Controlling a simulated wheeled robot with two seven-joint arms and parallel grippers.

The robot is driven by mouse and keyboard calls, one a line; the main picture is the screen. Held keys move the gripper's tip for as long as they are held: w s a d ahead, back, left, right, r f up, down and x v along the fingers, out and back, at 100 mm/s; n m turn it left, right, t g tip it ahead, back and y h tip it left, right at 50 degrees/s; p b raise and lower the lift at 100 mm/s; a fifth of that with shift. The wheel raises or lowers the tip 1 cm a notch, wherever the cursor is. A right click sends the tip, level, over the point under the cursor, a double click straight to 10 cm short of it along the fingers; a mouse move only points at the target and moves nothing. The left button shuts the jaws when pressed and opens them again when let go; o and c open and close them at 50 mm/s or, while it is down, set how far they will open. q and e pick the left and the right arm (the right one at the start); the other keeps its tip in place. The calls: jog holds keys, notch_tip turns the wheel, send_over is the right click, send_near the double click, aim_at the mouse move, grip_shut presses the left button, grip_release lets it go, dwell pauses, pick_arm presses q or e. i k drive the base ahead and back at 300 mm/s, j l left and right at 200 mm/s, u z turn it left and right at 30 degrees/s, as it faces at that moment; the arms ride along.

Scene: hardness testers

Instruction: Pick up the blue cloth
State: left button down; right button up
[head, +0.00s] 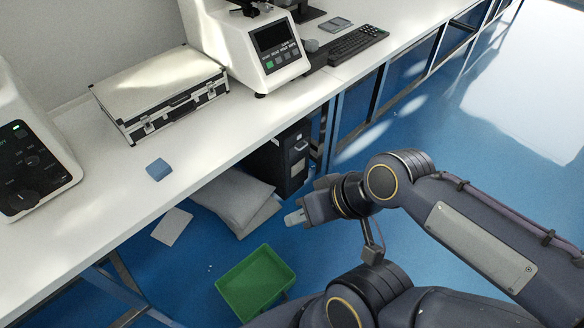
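The blue cloth (158,169) is a small folded square lying flat on the white bench top (97,222), near its front edge and in front of the silver case. My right gripper (294,218) is over the blue floor, below and to the right of the cloth and well apart from it. Its pale fingertips point left. I see them from the side and cannot tell whether they are apart. My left gripper is not in view.
A silver case (160,84) and a hardness tester (262,52) stand behind the cloth; another tester (32,160) is at the left. A green bin (256,283), grey-white sacks (233,196) and a black cabinet (290,157) are below. Bench around the cloth is clear.

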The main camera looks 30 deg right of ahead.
aim_at(159, 170)
jog(key=i+j, duration=0.1)
jog(key=j, duration=0.5)
jog(key=z, duration=1.7)
jog(key=i+j, duration=0.05)
jog(key=j, duration=0.05)
